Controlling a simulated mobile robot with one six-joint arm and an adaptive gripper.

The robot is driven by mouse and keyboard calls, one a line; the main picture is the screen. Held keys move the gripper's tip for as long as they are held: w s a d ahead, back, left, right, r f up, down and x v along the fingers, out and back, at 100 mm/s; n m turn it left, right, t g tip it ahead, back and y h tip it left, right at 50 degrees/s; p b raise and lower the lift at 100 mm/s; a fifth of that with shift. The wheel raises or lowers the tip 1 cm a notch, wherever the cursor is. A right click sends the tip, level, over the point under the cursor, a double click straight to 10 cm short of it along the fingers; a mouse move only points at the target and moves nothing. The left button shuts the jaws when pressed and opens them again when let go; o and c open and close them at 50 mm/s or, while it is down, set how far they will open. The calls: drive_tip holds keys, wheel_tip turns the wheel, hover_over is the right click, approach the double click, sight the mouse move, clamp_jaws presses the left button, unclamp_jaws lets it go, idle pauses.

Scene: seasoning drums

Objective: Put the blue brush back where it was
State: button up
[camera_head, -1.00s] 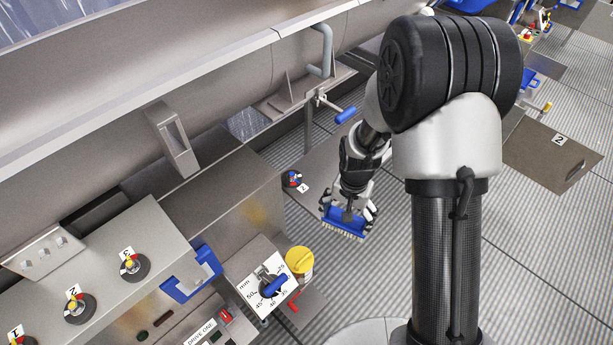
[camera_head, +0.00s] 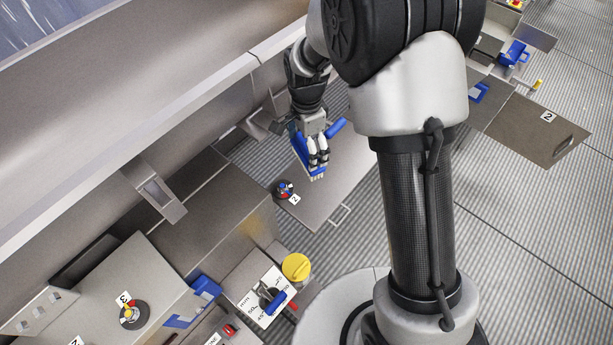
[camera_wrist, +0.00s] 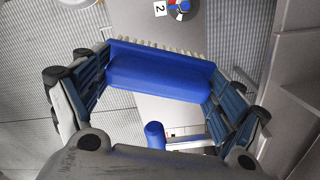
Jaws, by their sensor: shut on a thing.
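The place where the brush was before cannot be told from these frames.
A blue crank handle (camera_head: 337,127) is close to the brush; it also shows in the wrist view (camera_wrist: 155,134). The steel plate (camera_head: 345,178) carries a small knob (camera_head: 284,189). A yellow-lidded jar (camera_head: 296,267) and a blue bracket (camera_head: 195,302) are at lower left.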

wheel_tip(320, 180, down, 16)
drive_tip(key=shift+f+b, duration=0.1)
drive_tip(key=shift+b, duration=0.75)
drive_tip(key=shift+f, duration=0.15)
drive_tip(key=o, duration=0.7)
drive_tip(key=shift+o, duration=1.4)
